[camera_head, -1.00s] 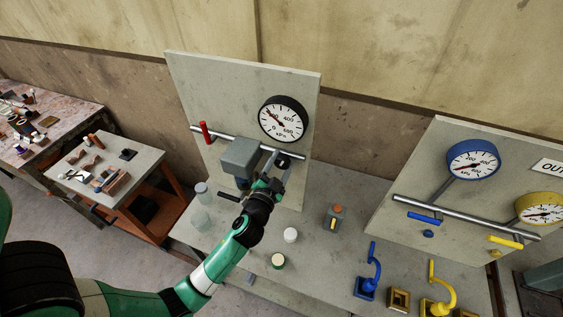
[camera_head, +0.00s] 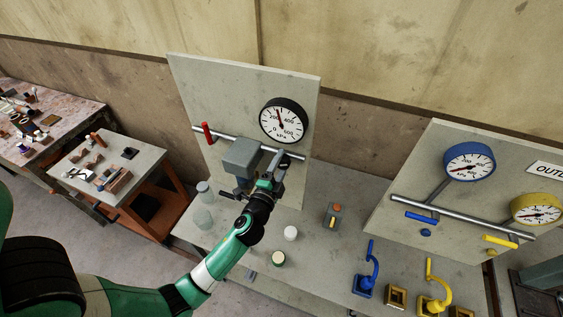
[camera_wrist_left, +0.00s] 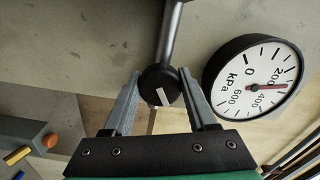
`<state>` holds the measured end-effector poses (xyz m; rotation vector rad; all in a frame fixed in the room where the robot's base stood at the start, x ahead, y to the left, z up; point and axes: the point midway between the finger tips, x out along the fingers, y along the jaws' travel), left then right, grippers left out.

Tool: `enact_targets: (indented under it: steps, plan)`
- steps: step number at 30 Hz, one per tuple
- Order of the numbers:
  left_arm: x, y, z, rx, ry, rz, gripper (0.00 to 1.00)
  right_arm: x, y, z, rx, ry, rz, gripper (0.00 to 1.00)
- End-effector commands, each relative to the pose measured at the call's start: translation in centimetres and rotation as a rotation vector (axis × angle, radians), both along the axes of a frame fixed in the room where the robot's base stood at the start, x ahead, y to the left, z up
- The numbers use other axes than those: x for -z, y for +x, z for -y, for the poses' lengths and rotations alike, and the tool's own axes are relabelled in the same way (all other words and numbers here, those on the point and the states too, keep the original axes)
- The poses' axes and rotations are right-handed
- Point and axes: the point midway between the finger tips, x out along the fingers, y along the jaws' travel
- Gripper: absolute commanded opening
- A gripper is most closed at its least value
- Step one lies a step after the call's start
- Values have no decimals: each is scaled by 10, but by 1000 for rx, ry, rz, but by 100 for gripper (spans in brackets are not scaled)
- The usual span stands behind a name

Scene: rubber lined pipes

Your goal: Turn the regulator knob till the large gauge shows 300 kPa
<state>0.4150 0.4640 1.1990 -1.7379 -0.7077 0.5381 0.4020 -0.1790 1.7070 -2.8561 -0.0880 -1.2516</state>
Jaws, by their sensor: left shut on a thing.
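The regulator knob (camera_wrist_left: 160,86) is black and round with a white bar mark, on the end of a grey pipe in the left wrist view. My left gripper (camera_wrist_left: 160,78) is shut on it, one finger on each side. In the head view this gripper (camera_head: 271,181) is in front of the panel and mostly hides the knob. The large gauge (camera_head: 283,120) has a black rim and white face, above and right of the gripper. It also shows in the left wrist view (camera_wrist_left: 257,78), its red needle between 200 and 400, nearer 200. My right gripper is not in view.
A grey box (camera_head: 241,157) and a red-handled valve (camera_head: 207,132) sit on the pipe left of my gripper. Jars (camera_head: 202,216) and small parts stand on the bench below. A second panel (camera_head: 405,178) with blue and yellow gauges is at right.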

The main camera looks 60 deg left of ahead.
Motion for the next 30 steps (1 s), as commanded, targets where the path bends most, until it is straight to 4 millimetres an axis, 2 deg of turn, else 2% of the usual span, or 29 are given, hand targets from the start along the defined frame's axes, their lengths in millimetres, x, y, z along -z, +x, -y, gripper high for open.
enact_targets:
  steps: [13, 14, 18, 26, 30]
  plan:
    - [-1, 0, 0, 1, 8, -6, 2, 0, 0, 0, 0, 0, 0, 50]
    - [-1, 0, 0, 0, 9, -5, 63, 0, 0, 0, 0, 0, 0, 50]
    - [-1, 0, 0, 1, 8, -6, 88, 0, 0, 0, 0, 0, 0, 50]
    - [0, 0, 0, 0, 6, -6, 88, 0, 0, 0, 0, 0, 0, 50]
    - [1, -6, 7, 1, 7, -7, 88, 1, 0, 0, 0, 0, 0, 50]
